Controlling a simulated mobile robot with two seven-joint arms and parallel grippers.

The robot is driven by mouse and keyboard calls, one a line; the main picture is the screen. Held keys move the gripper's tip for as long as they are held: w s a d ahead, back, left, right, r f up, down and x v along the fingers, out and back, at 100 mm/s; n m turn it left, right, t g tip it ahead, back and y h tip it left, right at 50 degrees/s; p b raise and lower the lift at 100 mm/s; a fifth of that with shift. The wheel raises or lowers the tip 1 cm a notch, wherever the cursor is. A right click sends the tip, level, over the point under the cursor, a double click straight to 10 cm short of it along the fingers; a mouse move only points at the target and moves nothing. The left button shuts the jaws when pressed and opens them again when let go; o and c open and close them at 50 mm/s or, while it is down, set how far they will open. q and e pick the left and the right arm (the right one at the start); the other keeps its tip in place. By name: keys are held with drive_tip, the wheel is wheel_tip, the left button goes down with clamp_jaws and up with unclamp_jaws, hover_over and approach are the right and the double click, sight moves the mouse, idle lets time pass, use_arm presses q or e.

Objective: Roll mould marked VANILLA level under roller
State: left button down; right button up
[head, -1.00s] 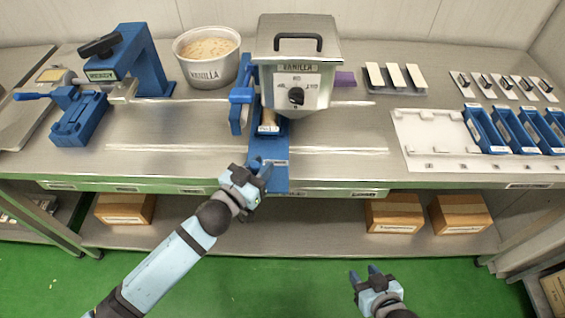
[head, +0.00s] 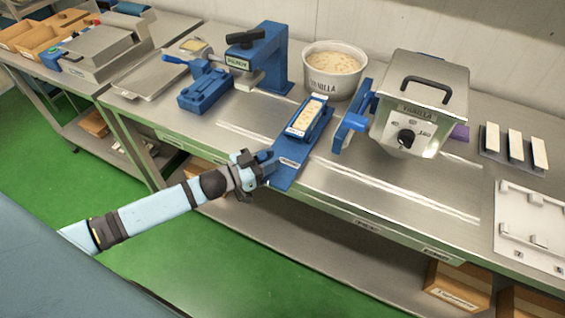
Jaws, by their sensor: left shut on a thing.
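A blue mould (head: 309,112) filled with a pale, speckled mass sits on a long blue carrier plate (head: 287,173). It lies on the bench, clear of the kettle. My left gripper (head: 265,165) is shut on the near end of this plate at the bench's front edge. Whether the small label on the plate says VANILLA is too small to read. A blue frame (head: 272,62) with a black handle stands behind and left of the mould; I cannot tell whether it holds the roller. The steel kettle marked VANILLA (head: 440,82) stands right of the mould. My right gripper is out of view.
A white tub marked VANILLA (head: 333,86) stands behind the mould. A blue lever part (head: 350,122) is beside the kettle. A blue block with a lever (head: 205,97) sits at left. Bare bench lies left of the plate and in front of the kettle.

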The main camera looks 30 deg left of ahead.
use_arm(q)
drive_tip(key=shift+a, duration=0.35)
drive_tip(key=c, duration=1)
unclamp_jaws()
drive_tip(key=shift+o, duration=0.6)
drive_tip(key=b+v, duration=0.1)
drive_tip(key=v, duration=1.2)
drive_tip(key=shift+s+a, duration=0.2)
drive_tip(key=shift+s, duration=0.15)
